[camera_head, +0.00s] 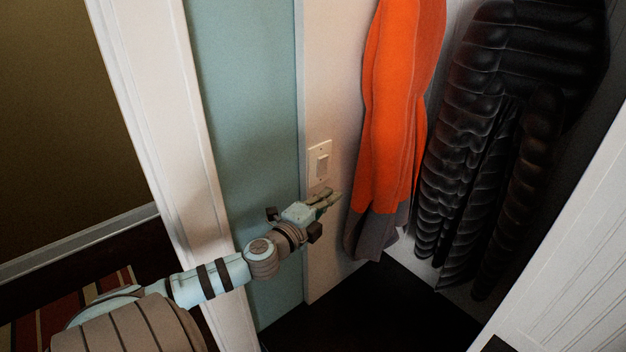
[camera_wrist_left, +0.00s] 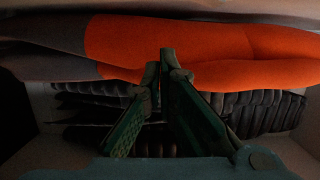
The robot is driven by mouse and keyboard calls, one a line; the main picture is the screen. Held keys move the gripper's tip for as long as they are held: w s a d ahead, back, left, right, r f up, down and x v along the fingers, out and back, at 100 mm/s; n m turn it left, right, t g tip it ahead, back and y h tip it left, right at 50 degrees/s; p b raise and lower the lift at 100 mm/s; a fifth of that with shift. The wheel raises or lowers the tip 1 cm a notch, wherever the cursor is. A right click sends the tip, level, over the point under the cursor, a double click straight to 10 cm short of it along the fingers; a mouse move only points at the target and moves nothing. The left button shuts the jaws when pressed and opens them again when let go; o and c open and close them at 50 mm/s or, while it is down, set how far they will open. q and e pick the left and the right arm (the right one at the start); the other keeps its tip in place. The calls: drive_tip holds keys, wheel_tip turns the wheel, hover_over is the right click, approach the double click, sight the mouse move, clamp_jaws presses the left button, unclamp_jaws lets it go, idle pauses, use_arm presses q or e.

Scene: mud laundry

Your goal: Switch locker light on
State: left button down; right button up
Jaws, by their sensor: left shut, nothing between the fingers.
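A light switch (camera_head: 320,162) with a pale plate and rocker is on the narrow cream wall panel inside the locker. My left gripper (camera_head: 335,196) is shut and empty, just below the switch plate and a little to its right in the head view. Whether the fingers touch the wall I cannot tell. In the left wrist view the gripper's fingertips (camera_wrist_left: 159,62) are close together, with hanging clothes behind them; the switch does not show there. My right gripper is not in view.
An orange and grey garment (camera_head: 397,110) hangs close to the right of my left gripper. A black padded jacket (camera_head: 480,130) hangs farther right. White trim (camera_head: 165,110) and a teal wall strip (camera_head: 245,110) stand left of the switch panel. A striped rug (camera_head: 75,312) lies at lower left.

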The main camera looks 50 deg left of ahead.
use_arm(q)
drive_tip(key=s+d, duration=0.1)
drive_tip(key=s, duration=0.6)
drive_tip(key=shift+f+p, duration=0.25)
drive_tip(key=shift+p, duration=0.2)
